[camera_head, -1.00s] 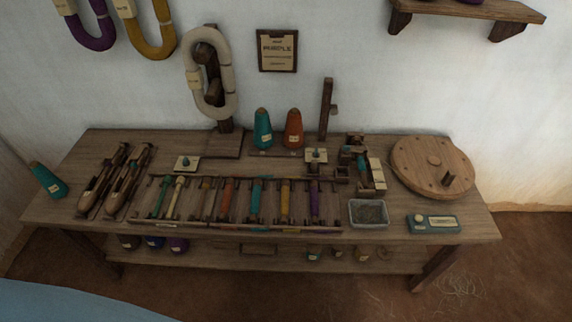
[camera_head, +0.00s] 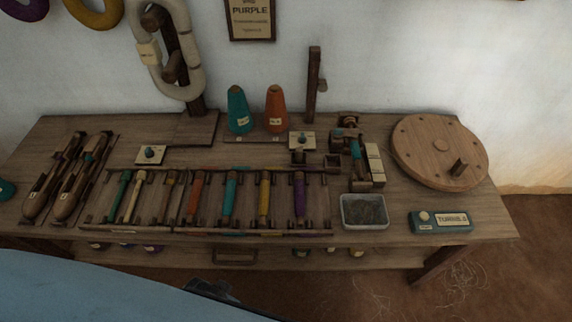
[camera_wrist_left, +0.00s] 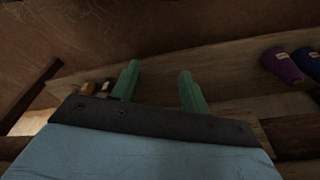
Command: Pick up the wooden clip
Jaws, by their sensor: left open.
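I cannot single out the wooden clip with certainty. Small brown wooden pieces (camera_head: 318,161) lie on the bench top behind the row of coloured bobbins (camera_head: 230,197), left of the small wooden winding device (camera_head: 356,160). My left arm, light blue, comes in low at the left of the head view, in front of the bench. Its gripper is mostly out of that view at the bottom edge. In the left wrist view my left gripper (camera_wrist_left: 159,75) has its two green fingers spread, with nothing between them, facing the lower shelf (camera_wrist_left: 225,80). My right gripper is not in view.
The wooden bench (camera_head: 405,220) carries two shuttles (camera_head: 80,177) at left, teal and orange cones (camera_head: 275,110), a metal tray (camera_head: 364,211), a teal box (camera_head: 440,221) and a round wooden disc (camera_head: 440,150). Purple and blue cones (camera_wrist_left: 283,66) rest on the lower shelf.

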